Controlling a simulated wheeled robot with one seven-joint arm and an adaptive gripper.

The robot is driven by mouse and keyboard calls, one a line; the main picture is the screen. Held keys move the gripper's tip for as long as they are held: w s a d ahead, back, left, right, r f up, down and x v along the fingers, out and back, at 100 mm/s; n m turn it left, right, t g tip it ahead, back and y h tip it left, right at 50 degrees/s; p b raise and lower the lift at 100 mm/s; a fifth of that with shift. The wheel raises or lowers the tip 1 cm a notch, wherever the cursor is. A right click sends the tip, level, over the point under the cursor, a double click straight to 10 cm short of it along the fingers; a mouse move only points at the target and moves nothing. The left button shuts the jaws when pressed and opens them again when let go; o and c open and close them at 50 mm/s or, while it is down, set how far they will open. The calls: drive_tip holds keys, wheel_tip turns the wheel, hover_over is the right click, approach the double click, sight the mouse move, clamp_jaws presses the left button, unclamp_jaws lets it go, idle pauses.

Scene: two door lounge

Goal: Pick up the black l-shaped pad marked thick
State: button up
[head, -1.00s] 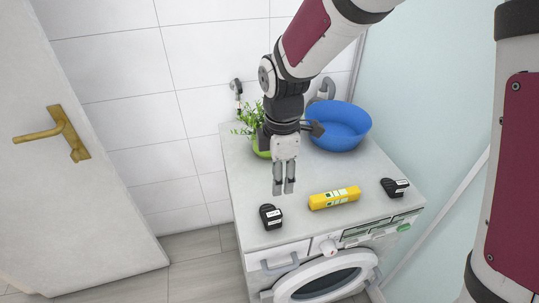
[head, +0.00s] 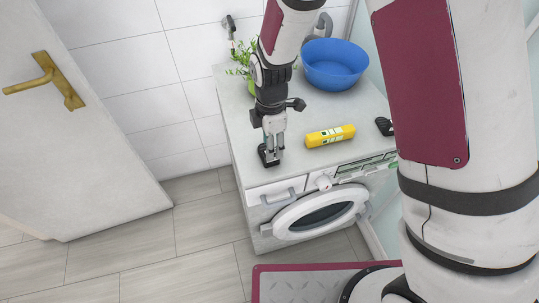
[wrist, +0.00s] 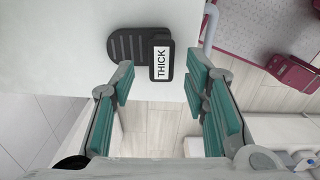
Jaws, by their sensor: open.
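The black L-shaped pad marked THICK (wrist: 124,47) lies on the white top near its front edge, with a white label facing up in the wrist view. In the head view the pad (head: 267,159) is at the front left corner of the washing machine top, partly covered by my fingers.
A yellow box (head: 330,136) lies to the right of my gripper. Another black pad (head: 384,126) is farther right, partly hidden by my arm. A blue basin (head: 335,65) and a green plant (head: 242,58) stand behind. The washing machine (head: 320,213) drops off in front.

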sight(262, 148)
drive_tip(key=shift+d+f+p, duration=0.15)
drive_tip(key=shift+f+p, duration=0.15)
drive_tip(key=shift+f, duration=1.65)
clamp_jaws()
